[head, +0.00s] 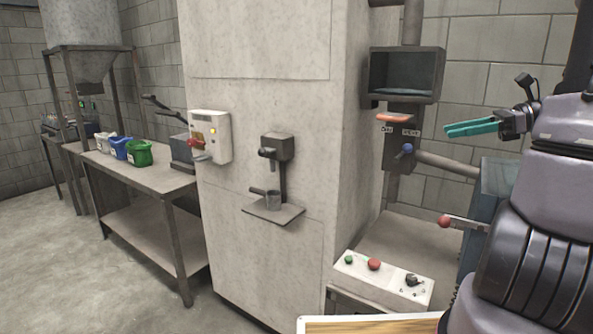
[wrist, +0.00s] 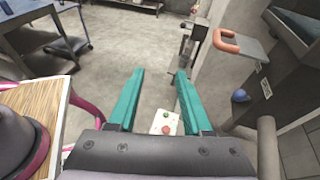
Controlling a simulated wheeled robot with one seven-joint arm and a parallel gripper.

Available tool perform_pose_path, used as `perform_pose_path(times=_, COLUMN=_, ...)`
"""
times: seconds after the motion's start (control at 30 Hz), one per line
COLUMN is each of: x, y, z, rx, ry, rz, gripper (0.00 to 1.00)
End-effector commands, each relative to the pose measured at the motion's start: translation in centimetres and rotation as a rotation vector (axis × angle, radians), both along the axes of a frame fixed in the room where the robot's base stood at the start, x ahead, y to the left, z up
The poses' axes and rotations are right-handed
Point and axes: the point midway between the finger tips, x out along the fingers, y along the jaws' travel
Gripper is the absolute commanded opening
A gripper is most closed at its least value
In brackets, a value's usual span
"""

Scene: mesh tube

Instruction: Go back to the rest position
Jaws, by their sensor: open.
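My gripper (head: 472,128) is at the upper right of the head view, with teal fingers pointing left, in front of the grey block wall. In the wrist view my gripper (wrist: 159,92) has its two teal fingers spread apart, with nothing between them but floor and part of a button panel beyond. It is open and empty. My dark arm fills the right side of the head view.
A button panel (head: 383,280) and a red-knobbed lever (head: 445,221) are low right. Bins stand on the left workbench (head: 148,177). Floor at left is clear.

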Motion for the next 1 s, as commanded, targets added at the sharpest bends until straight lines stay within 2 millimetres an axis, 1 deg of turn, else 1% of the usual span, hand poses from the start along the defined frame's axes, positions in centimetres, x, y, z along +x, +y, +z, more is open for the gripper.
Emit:
perform_pose_path(times=0.03, x=-0.5, y=1.3, z=0.2, rx=-0.056, ry=-0.019, rz=0.046, gripper=0.5)
perform_pose_path(times=0.17, x=-2.3, y=4.5, z=0.2, rx=-0.238, ry=-0.082, rz=0.182, gripper=0.5)
perform_pose_path(times=0.3, x=-5.1, y=7.9, z=0.0, rx=-0.517, ry=-0.214, rz=0.377, gripper=0.5)
perform_pose_path(times=0.4, x=-6.9, y=9.4, z=0.1, rx=-0.732, ry=-0.344, rz=0.513, gripper=0.5)
perform_pose_path(times=0.53, x=-8.6, y=10.4, z=0.8, rx=-0.999, ry=-0.546, rz=0.659, gripper=0.5)
perform_pose_path(times=0.7, x=-9.6, y=11.1, z=2.9, rx=-1.294, ry=-0.834, rz=0.776, gripper=0.5)
perform_pose_path(times=0.83, x=-9.9, y=11.5, z=4.6, rx=-1.436, ry=-1.0, rz=0.808, gripper=0.5)
perform_pose_path(times=0.9, x=-10.0, y=11.6, z=5.2, rx=-1.481, ry=-1.054, rz=0.814, gripper=0.5)
perform_pose_path(times=1.0, x=-10.0, y=11.7, z=5.6, rx=-1.513, ry=-1.091, rz=0.817, gripper=0.5)
